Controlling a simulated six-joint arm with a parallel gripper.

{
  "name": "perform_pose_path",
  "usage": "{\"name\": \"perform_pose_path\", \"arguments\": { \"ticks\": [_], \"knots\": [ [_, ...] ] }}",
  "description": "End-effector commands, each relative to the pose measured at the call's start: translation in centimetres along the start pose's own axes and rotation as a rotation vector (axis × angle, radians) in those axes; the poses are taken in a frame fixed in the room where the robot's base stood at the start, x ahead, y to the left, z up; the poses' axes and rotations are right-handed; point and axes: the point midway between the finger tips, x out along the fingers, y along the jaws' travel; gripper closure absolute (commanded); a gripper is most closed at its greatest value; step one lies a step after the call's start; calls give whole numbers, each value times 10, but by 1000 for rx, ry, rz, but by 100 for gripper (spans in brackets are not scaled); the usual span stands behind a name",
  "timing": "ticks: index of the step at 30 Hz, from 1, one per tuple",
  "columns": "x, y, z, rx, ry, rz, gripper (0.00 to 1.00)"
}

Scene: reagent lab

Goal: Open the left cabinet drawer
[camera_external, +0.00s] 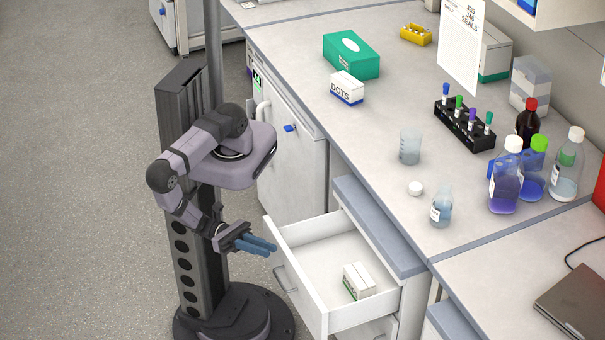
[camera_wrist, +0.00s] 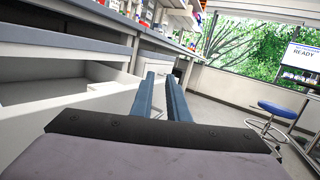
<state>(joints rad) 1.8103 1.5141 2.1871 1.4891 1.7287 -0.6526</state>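A white drawer (camera_external: 325,258) is pulled out of its cabinet below the blue-grey counter edge in the external view. A small white box with green print (camera_external: 358,281) lies inside it. The grey bar handle (camera_external: 284,279) is on the drawer's front. My gripper (camera_external: 273,247) is just left of the drawer front, apart from the handle, with its blue fingers pointing right. In the wrist view the gripper (camera_wrist: 161,78) shows a narrow empty gap between its fingers. The open drawer (camera_wrist: 45,85) is at the left there; its handle cannot be made out.
A closed cabinet door (camera_external: 300,165) with a blue tag is behind the drawer. Another drawer front (camera_external: 372,331) is below. The countertop (camera_external: 370,130) holds bottles, a beaker, a tube rack and boxes. The floor (camera_external: 80,170) at left is clear. A blue stool (camera_wrist: 278,109) stands at right in the wrist view.

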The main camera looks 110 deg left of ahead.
Motion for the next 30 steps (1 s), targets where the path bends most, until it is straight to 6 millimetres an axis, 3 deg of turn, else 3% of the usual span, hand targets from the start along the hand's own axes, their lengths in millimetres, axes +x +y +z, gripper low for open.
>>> {"name": "perform_pose_path", "arguments": {
  "ticks": [1,6,12,19,30],
  "knots": [
    [0,7,-13,169,75,-63,85],
    [-11,10,-47,610,252,-240,85],
    [-20,8,-70,909,302,-339,85],
    [-20,10,-71,1061,288,-361,85],
    [-16,10,-72,1078,286,-360,85]
  ]
}}
